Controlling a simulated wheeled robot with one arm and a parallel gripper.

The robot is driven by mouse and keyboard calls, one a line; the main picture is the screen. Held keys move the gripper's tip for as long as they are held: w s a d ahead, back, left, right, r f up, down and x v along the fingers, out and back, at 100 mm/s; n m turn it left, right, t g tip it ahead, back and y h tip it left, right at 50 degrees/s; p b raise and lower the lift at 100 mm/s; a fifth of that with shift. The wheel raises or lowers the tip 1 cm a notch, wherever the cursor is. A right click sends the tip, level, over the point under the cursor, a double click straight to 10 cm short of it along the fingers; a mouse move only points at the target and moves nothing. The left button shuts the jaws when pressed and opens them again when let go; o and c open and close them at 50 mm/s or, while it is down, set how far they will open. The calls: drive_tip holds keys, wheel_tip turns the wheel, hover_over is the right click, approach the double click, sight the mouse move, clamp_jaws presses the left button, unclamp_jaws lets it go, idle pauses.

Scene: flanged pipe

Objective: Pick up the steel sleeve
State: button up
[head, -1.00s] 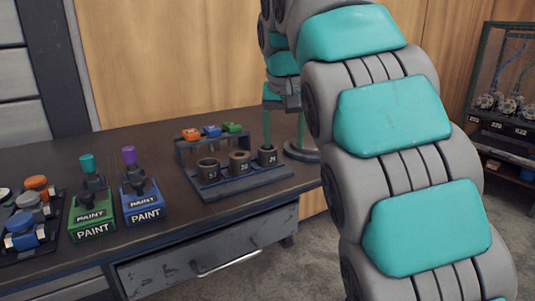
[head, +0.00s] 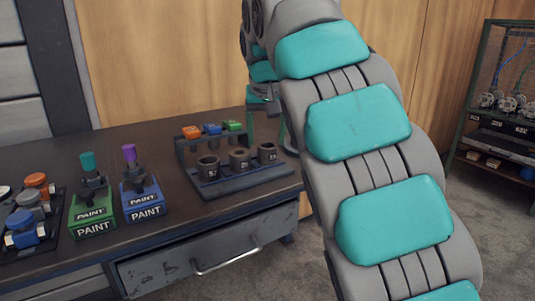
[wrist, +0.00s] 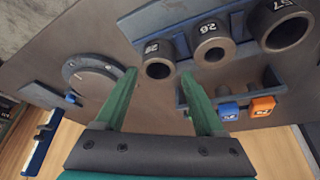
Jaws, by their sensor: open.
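Three dark grey-brown, ring-shaped sleeves stand upright in a rack (head: 245,182) on the bench. They are the left sleeve (head: 208,173), the middle sleeve (head: 239,165) and the right sleeve (head: 267,158); I cannot tell from their looks which is the steel one. My gripper (wrist: 159,75) is open and empty, with green fingers. In the wrist view the right-hand sleeve (wrist: 158,66) lies just ahead of the gap between the fingertips, apart from them. In the head view my arm partly hides the gripper.
Orange (wrist: 263,105) and blue (wrist: 229,111) blocks sit on the rack's rear bar, with a green one (head: 232,125) beside them. A round flat base (wrist: 92,77) lies beside the rack. Green (head: 93,212) and blue (head: 143,200) paint holders stand left on the bench.

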sight(268, 147)
drive_tip(key=shift+x, duration=1.95)
drive_tip(key=shift+s+d, duration=0.1)
clamp_jaws()
